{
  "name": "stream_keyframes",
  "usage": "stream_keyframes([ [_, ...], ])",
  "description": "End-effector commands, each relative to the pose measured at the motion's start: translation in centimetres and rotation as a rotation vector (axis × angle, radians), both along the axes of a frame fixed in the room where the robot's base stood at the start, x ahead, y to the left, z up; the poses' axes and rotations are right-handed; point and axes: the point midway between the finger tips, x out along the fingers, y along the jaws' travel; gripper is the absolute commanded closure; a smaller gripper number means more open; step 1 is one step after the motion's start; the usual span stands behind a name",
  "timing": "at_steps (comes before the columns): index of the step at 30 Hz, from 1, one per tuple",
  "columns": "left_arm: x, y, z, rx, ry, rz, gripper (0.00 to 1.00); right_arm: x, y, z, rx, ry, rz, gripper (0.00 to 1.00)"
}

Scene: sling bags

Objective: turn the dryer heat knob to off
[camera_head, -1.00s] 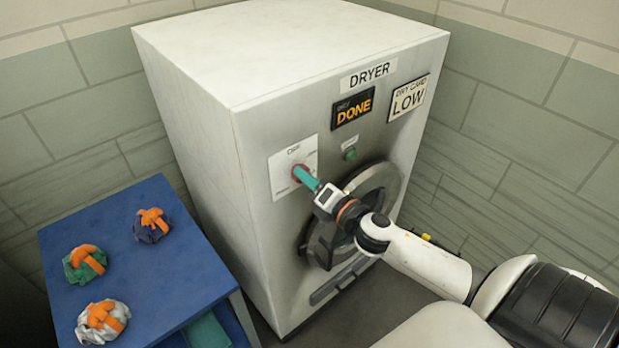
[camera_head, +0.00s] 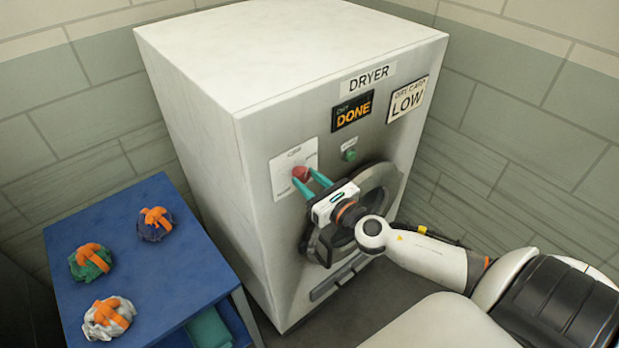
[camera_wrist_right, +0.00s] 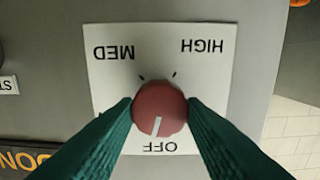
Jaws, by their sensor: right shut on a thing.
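The dryer heat knob (camera_head: 300,173) is a red round dial on a white plate (camera_head: 285,187) on the dryer's front. In the right wrist view the knob (camera_wrist_right: 160,105) has a white pointer line aimed at the OFF label (camera_wrist_right: 160,147), slightly to its left. MED (camera_wrist_right: 113,52) and HIGH (camera_wrist_right: 202,46) are on the far side; that view is upside down. My right gripper (camera_head: 306,181) has its teal fingers on opposite sides of the knob, shut on it. My left gripper is not in view.
The dryer (camera_head: 255,165) shows DONE (camera_head: 353,111) on its display and a LOW card (camera_head: 408,98). A green button (camera_head: 350,155) and the round door (camera_head: 382,185) are close to my right gripper. A blue table (camera_head: 190,262) at left carries three orange-strapped bundles.

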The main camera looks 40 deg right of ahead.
Motion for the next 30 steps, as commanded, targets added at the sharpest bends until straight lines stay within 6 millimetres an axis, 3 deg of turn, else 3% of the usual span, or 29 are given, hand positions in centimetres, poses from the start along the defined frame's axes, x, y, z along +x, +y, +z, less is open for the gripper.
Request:
stream_keyframes([
  [12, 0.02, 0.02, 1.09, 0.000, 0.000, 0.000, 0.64, -0.06, 0.05, -0.18, -0.231, -0.013, 0.002, 0.86],
  [30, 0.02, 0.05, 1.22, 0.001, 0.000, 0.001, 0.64, -0.07, 0.04, -0.31, -0.281, -0.016, 0.002, 0.86],
])
